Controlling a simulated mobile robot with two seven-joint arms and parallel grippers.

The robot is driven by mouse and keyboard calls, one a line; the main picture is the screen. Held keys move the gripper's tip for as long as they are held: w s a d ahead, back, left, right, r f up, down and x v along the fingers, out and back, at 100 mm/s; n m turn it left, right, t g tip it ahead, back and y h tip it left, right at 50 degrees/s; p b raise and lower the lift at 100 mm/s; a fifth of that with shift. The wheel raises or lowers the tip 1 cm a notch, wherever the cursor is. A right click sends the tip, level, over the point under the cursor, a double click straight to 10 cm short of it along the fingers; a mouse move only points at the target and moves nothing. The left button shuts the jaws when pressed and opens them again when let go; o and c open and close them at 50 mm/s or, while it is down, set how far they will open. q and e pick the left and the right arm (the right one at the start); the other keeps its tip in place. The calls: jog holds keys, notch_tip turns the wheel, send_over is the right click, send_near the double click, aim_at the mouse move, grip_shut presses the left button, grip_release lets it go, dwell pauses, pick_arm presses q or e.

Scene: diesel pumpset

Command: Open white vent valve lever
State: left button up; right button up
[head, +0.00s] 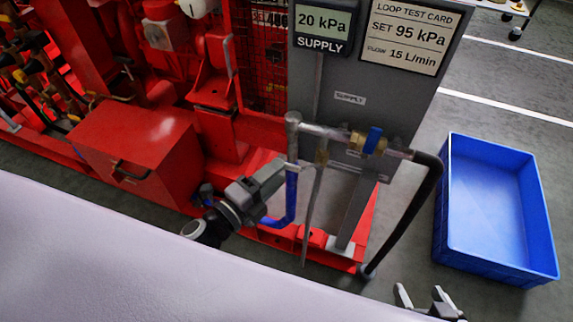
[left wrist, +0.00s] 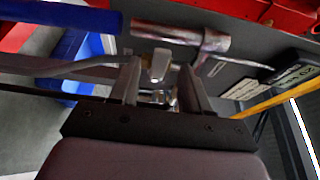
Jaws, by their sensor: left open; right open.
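A pale, small lever-like piece (left wrist: 160,64) shows between the fingertips in the left wrist view; I take it for the white vent valve lever, though it is small and partly hidden. In the head view the lever is not clearly made out behind my left gripper (head: 282,172). That gripper is at the blue lower part of the vertical pipe (head: 291,195), below the pipe elbow (head: 293,118). Its fingers also show in the left wrist view (left wrist: 155,80), apart, with the pale piece between them; contact cannot be told. My right gripper (head: 425,296) is open and empty at the bottom.
A brass valve with a blue handle (head: 373,140) sits on the horizontal pipe, joined to a black hose (head: 412,215). A grey panel (head: 395,105) stands behind. A blue crate (head: 545,235) is on the floor at right. A red box (head: 135,150) stands at left.

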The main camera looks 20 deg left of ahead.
pick_arm(q)
jog(key=shift+x, duration=1.9)
jog(key=shift+s, duration=0.1)
grip_shut()
